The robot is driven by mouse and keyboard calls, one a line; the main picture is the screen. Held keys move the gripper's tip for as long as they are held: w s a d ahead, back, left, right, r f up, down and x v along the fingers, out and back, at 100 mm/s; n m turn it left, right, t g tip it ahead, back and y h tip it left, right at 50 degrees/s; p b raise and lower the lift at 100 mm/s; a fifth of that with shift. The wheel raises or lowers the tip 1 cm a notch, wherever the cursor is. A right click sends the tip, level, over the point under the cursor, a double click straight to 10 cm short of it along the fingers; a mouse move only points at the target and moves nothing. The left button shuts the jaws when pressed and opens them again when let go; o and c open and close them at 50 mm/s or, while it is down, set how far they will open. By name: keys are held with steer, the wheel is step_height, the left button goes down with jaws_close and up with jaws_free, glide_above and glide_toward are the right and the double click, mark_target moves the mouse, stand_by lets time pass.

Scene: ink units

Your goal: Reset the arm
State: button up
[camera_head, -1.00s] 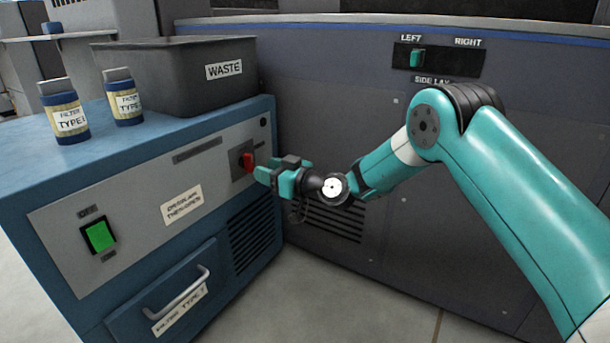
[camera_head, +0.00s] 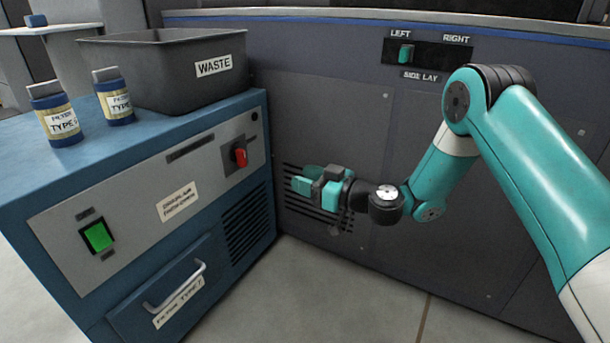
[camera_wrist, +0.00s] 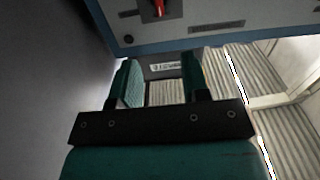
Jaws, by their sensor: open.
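My gripper (camera_head: 306,180) is at the end of my teal arm, right of the blue cabinet and in front of the dark machine's vent. In the wrist view my gripper (camera_wrist: 160,82) shows two teal fingers apart with nothing between them. The red switch (camera_head: 240,155) on the cabinet's grey panel is to the left of the fingers, and a clear gap separates them. The red switch also shows at the top of the wrist view (camera_wrist: 158,8).
The dark machine (camera_head: 330,110) stands behind my arm.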

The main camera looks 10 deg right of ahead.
steer(key=s+a+r+n+g+h+p, duration=0.15)
steer(key=s+r+g+p, duration=0.25)
steer(key=s+r, duration=0.45)
steer(key=s+a+r+n+g+h+p, duration=0.1)
steer(key=s+a+r+g+p, duration=0.25)
steer(key=s+r, duration=0.45)
steer(key=s+d+r+m+g+h+p, duration=0.25)
steer(key=s+d+r+h, duration=0.2)
steer(key=s, duration=0.45)
steer(key=s+d+r+m+g+h+p, duration=0.1)
steer(key=s+d+r+m+h+p, duration=0.35)
steer(key=s, duration=0.45)
step_height(320, 180, up, 38)
steer(key=d+y+p, duration=0.1)
steer(key=d+p, duration=0.1)
steer(key=p, duration=3.5)
steer(key=shift+s+f+n, duration=0.2)
steer(key=shift+n, duration=0.25)
steer(key=shift+s+d+y, duration=0.1)
steer(key=shift+d+y, duration=0.05)
steer(key=shift+y, duration=0.1)
